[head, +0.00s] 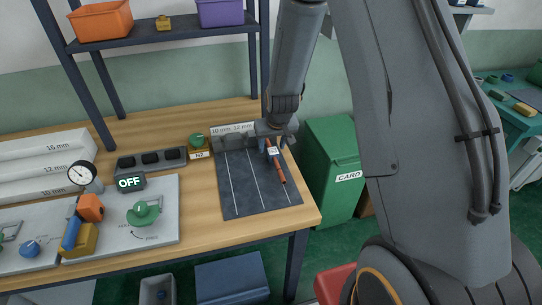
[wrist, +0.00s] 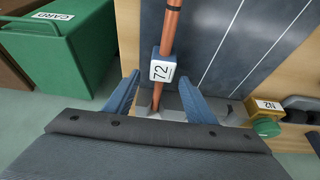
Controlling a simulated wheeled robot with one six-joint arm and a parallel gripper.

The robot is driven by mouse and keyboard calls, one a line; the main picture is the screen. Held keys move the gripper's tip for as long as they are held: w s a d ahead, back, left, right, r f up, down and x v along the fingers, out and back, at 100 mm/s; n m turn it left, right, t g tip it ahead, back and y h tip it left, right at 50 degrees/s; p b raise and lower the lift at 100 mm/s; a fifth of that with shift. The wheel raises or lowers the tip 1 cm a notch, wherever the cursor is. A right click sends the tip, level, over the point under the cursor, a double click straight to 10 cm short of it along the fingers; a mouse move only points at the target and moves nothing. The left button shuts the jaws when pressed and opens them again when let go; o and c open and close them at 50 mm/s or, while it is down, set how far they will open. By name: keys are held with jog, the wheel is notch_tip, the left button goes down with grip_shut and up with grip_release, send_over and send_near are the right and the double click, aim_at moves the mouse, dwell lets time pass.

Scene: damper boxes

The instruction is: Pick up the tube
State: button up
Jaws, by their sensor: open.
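A copper-coloured tube (head: 280,172) lies on a dark mat (head: 235,200) marked with white lines, at the right side of the wooden bench. My gripper (head: 273,141) is over the tube's far end. In the wrist view my gripper (wrist: 158,92) has its two blue fingers apart, one on each side of the tube near the tag. The fingers do not appear to touch the tube. The tube's far end is partly hidden by my gripper in the head view.
A green bin labelled CARD (head: 330,170) stands right of the bench. A green-topped N2 item (head: 198,145) stands left of the mat. A shelf (head: 160,38) with bins is above. A panel with a green valve (head: 143,212) and an OFF display (head: 130,182) lie left.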

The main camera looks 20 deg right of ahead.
jog(key=shift+x, duration=0.85)
jog(key=c, duration=1.2)
grip_shut()
jog(key=shift+r, duration=0.1)
